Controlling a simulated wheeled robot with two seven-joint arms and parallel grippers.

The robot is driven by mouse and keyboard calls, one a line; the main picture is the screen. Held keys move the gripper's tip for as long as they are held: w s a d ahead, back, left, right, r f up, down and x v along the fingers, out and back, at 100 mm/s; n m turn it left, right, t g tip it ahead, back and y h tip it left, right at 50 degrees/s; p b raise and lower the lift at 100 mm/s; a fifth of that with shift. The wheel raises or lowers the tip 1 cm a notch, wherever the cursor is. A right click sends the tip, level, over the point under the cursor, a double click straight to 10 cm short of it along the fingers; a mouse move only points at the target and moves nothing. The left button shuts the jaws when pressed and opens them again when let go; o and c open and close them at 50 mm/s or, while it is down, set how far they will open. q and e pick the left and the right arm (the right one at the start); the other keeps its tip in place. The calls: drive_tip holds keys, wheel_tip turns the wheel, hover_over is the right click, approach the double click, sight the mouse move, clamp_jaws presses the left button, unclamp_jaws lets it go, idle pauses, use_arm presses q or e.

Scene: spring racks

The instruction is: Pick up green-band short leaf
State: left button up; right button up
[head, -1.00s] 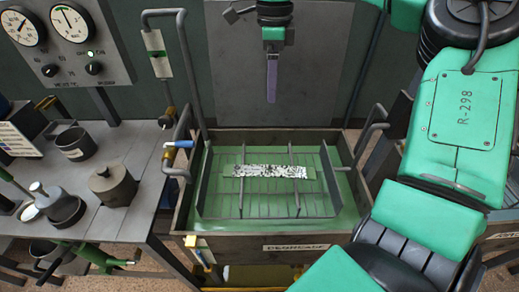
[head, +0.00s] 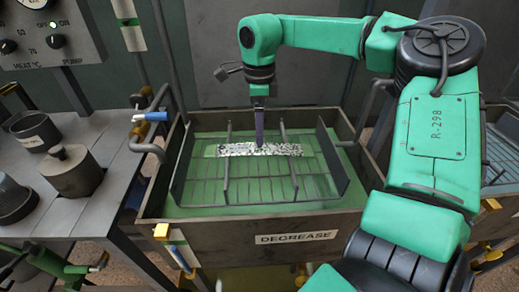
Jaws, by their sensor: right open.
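The right gripper is open, and the leaf lies flat on the rack.
The wire rack (head: 175,178) has upright side rails and cross bars around the leaf. A metal bench (head: 110,190) with weights and pots stands at the left, below a gauge panel (head: 50,38). A blue-handled valve (head: 152,116) sits by the tank's left edge.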

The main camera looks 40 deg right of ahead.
sight(259, 147)
wheel_tip(259, 147, down, 7)
drive_tip(key=shift+d+p, duration=0.1)
drive_tip(key=shift+p, duration=0.55)
drive_tip(key=shift+r, duration=0.1)
clamp_jaws()
